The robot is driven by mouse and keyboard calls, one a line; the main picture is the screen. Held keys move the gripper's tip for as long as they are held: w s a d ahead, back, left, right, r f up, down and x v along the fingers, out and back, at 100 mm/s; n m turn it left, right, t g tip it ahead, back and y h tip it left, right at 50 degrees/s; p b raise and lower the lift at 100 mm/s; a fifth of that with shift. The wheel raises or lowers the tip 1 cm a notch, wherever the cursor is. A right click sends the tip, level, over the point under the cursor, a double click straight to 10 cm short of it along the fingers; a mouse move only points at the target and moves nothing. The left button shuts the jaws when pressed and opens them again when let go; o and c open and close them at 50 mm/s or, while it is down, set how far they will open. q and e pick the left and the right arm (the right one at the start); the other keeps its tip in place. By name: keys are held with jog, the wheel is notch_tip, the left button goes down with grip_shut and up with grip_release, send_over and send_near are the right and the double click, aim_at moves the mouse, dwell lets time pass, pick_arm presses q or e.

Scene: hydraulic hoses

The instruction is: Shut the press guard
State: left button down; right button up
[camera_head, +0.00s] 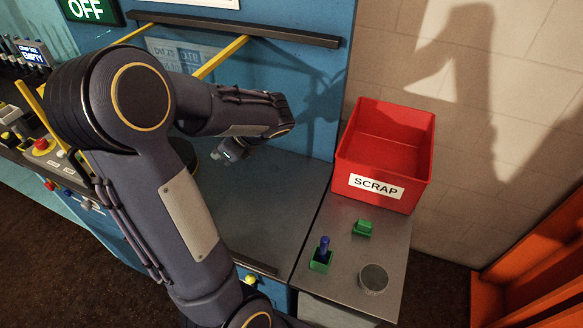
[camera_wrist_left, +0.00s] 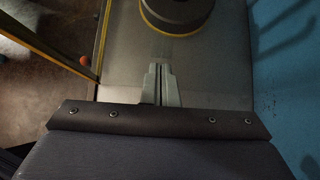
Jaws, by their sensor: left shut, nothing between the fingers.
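The press guard shows as yellow bars (camera_head: 220,58) that stick out from the blue press front below a dark rail; it appears raised, and my arm hides much of it. In the left wrist view a yellow bar (camera_wrist_left: 50,48) slants along the left side. My left gripper (camera_head: 222,155) is over the grey press bed, shut and empty. Its pale fingers lie together in the left wrist view (camera_wrist_left: 160,70), short of a dark round die with a yellow rim (camera_wrist_left: 178,22) and apart from the yellow bar. My right gripper is out of view.
A red scrap bin (camera_head: 383,155) stands right of the grey bed (camera_head: 265,205). Two green blocks (camera_head: 362,228), one holding a blue pin, and a round grey cup (camera_head: 373,279) sit before it. A control panel with a red button (camera_head: 41,146) is at left.

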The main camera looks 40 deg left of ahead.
pick_arm(q)
jog(key=s+a, duration=0.2)
jog(key=a, duration=0.5)
jog(key=shift+s+a, duration=0.25)
jog(key=shift+a, duration=0.15)
jog(key=shift+a+r, duration=0.1)
jog(key=shift+r, duration=0.05)
